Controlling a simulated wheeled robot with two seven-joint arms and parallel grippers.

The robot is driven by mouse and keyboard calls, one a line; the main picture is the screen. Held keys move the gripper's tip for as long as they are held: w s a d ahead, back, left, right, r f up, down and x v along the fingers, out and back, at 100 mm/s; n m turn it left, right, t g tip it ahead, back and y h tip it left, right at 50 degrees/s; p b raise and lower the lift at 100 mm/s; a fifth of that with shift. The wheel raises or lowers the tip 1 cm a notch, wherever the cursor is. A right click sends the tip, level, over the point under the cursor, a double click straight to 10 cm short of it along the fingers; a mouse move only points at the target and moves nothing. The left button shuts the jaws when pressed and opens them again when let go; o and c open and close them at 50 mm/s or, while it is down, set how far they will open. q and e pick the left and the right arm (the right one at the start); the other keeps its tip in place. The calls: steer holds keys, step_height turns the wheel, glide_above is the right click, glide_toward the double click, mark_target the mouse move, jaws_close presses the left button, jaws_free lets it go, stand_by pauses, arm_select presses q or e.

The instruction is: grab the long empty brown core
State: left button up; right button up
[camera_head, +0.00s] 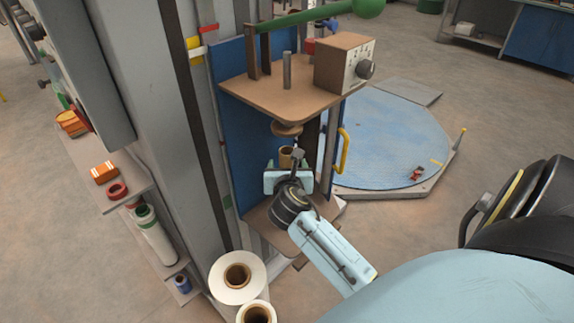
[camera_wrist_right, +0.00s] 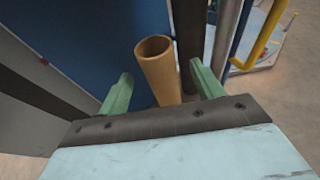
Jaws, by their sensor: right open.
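The long brown core (camera_wrist_right: 160,75) is a hollow tube, open at its top end. In the head view only its upper part (camera_head: 286,155) shows, standing inside the blue-backed machine frame below a round brown plunger (camera_head: 287,129). My right gripper (camera_head: 288,172) reaches into the frame at the core. In the right wrist view its two green fingers (camera_wrist_right: 160,84) are spread, with the core between them and a gap on each side. The lower part of the core is hidden behind the gripper. My left gripper is not in view.
A brown upper shelf (camera_head: 270,92) with a knobbed box and green lever overhangs the gripper. A yellow handle (camera_head: 343,150) stands right of it. White rolls with brown cores (camera_head: 238,277) stand at the lower left. A side shelf (camera_head: 125,187) holds small items.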

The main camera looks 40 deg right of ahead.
mark_target(285, 152)
steer(key=x, duration=0.1)
steer(key=b+x, duration=0.1)
steer(key=x, duration=0.3)
steer(key=shift+a+f+b, duration=0.1)
steer(key=shift+f+b, duration=0.15)
steer(key=shift+b, duration=0.05)
steer(key=shift+w+d, duration=0.2)
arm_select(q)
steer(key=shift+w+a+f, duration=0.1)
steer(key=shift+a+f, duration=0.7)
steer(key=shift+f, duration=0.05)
arm_select(e)
steer(key=c, duration=1.4)
